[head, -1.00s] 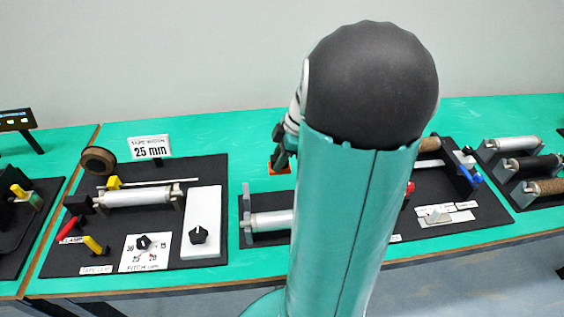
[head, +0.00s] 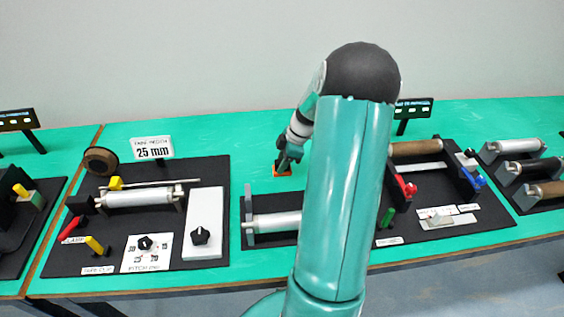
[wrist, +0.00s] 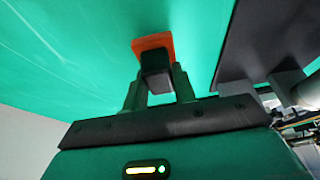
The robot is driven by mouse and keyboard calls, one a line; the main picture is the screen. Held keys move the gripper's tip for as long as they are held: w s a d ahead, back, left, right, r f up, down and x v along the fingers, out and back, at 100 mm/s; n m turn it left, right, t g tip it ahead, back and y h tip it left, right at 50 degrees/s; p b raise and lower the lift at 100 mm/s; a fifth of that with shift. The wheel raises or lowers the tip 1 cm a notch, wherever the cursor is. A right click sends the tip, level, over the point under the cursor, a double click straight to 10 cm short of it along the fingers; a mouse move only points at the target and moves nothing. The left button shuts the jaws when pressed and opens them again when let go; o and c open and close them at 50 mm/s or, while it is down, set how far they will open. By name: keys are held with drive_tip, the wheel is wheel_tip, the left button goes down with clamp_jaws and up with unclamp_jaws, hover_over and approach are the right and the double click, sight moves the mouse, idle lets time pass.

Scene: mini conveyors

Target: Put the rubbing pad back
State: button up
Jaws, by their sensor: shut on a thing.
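The rubbing pad shows in the wrist view as a dark block (wrist: 155,78) between the two fingers of my gripper (wrist: 158,86), which is shut on it. An orange square (wrist: 153,43) lies right at the far end of the block. I cannot tell whether it is part of the pad or a marker on the table. In the head view my gripper (head: 285,158) points down at the orange patch (head: 281,171) on the green table, behind the middle black board. The pad itself is too small and hidden to make out there.
A 25 mm sign (head: 152,148) and a roller board (head: 110,257) stand left. A middle roller (head: 276,222) sits in front of my gripper, partly behind my arm. More rollers (head: 515,147) stand right.

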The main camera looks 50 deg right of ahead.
drive_tip(key=shift+f, duration=0.15)
drive_tip(key=o, duration=0.9)
drive_tip(key=shift+o, duration=0.2)
drive_tip(key=v, duration=1.2)
drive_tip(key=w+a+r+m+h, duration=0.15)
drive_tip(key=a+r, duration=0.35)
drive_tip(key=a, duration=0.5)
drive_tip(key=a+r+m+h, duration=0.15)
drive_tip(key=a+r, duration=0.35)
drive_tip(key=a, duration=0.5)
drive_tip(key=s+a+r+m+t, duration=0.1)
drive_tip(key=s+a+m, duration=0.2)
drive_tip(key=a, duration=0.6)
drive_tip(key=s+a+r+m+t, duration=0.1)
drive_tip(key=s+a+m, duration=0.3)
drive_tip(key=s+a, duration=0.4)
drive_tip(key=shift+a+r+t+h, duration=0.3)
drive_tip(key=shift+a+r, duration=0.4)
drive_tip(key=shift+a, duration=0.05)
